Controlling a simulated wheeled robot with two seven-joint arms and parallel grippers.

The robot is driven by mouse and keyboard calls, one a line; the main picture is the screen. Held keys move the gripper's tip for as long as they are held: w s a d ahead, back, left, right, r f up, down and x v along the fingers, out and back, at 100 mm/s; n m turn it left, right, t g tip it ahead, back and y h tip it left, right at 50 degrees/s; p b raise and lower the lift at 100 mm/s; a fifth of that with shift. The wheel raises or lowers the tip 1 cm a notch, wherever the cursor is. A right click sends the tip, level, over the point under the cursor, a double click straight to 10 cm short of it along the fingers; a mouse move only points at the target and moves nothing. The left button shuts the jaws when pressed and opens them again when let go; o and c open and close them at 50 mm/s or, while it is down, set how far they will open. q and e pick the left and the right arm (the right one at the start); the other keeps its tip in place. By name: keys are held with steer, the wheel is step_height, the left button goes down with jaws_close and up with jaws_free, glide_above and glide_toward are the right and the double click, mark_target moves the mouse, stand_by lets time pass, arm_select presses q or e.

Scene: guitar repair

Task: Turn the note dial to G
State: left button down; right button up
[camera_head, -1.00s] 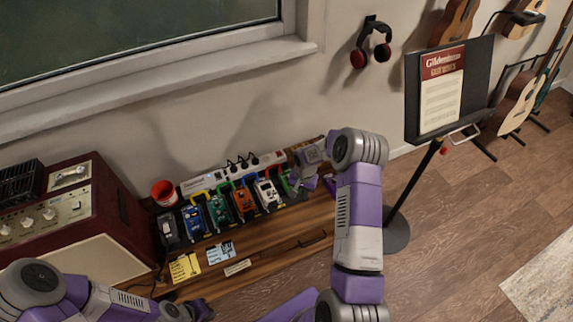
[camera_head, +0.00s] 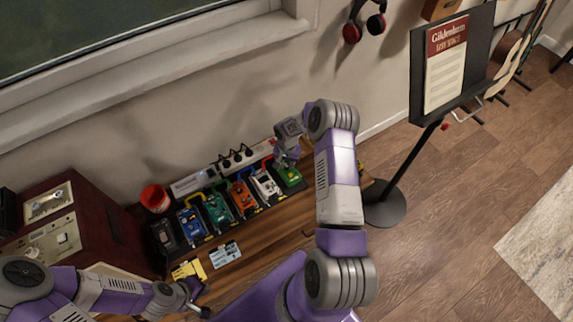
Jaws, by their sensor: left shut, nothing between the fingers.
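I cannot make out a note dial or a letter G at this size. A row of coloured pedals sits on the wooden bench top: a black one (camera_head: 165,236), a blue one (camera_head: 192,224), a teal one (camera_head: 218,211), an orange one (camera_head: 243,197), a white one (camera_head: 265,186) and a green one (camera_head: 289,177) at the right end. My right gripper (camera_head: 286,163) is over the green pedal and hides part of it; its fingers are too small to judge. My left gripper (camera_head: 203,302) is shut and empty, in front of the bench near the yellow note.
A yellow note (camera_head: 188,270) and a blue-white card (camera_head: 225,254) lie in front of the pedals. A power strip (camera_head: 240,160) and a red cup (camera_head: 155,198) stand behind. A dark red amplifier (camera_head: 80,225) is at left, a music stand (camera_head: 440,70) at right.

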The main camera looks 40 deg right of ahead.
steer(key=shift+f, duration=0.4)
steer(key=shift+c, duration=0.4)
jaws_close()
